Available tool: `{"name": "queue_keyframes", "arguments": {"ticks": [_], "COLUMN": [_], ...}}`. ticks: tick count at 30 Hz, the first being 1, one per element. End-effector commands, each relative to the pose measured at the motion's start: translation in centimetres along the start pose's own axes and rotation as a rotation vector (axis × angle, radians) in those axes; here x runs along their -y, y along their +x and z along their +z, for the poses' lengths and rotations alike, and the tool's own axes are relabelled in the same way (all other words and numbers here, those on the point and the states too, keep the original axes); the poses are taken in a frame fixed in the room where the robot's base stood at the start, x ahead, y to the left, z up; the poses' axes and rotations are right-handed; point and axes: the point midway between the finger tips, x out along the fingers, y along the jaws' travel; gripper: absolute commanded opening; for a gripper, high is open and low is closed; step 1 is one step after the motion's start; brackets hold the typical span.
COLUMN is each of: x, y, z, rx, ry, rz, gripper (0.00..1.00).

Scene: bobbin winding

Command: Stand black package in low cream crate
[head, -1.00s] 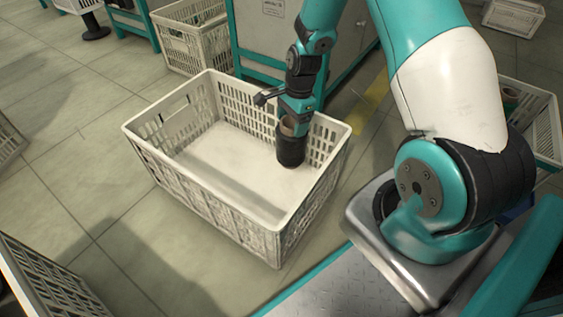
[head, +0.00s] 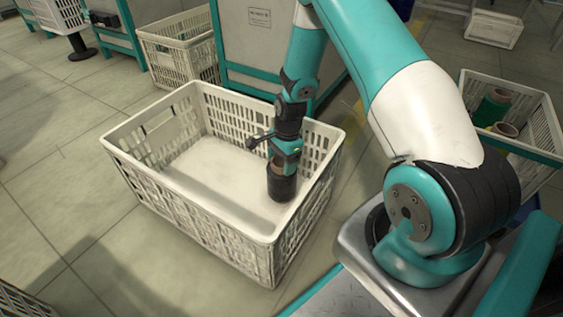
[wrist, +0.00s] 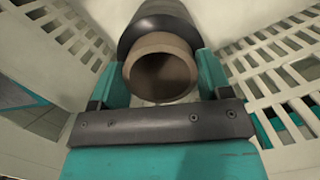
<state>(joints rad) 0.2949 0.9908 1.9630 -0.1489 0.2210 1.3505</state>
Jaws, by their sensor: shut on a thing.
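The black package (head: 281,186) is a dark bobbin with a bare brown tube end. It is upright in the right part of the low cream crate (head: 190,215), inside the walls. My gripper (head: 284,163) is shut on its tube end from above. In the wrist view my gripper (wrist: 160,88) has a teal finger on each side of the brown tube of the black package (wrist: 158,24). The crate's slotted walls (wrist: 285,65) show on both sides there. I cannot tell whether the package's base touches the crate floor.
Another cream crate (head: 470,82) at the right holds a green bobbin (head: 493,106) and another tube (head: 504,129). A cream crate (head: 158,50) stands behind, beside a grey cabinet (head: 262,55). The left part of the low crate's floor is empty.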

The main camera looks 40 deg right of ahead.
Motion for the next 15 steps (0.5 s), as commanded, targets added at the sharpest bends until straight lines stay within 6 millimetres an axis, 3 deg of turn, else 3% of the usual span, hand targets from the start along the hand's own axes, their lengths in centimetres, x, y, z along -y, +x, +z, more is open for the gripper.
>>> {"name": "queue_keyframes", "arguments": {"ticks": [4,5,7,15], "x": [-0.01,-0.01,-0.02,-0.02], "y": [0.33,0.28,0.27,0.21], "z": [-0.04,-0.03,-0.02,-0.01], "rx": [0.0,0.0,0.0,0.0], "ry": [0.0,0.0,0.0,0.0], "rz": [0.001,0.001,0.001,0.001], "gripper": [0.22,0.78,0.94,0.97]}}
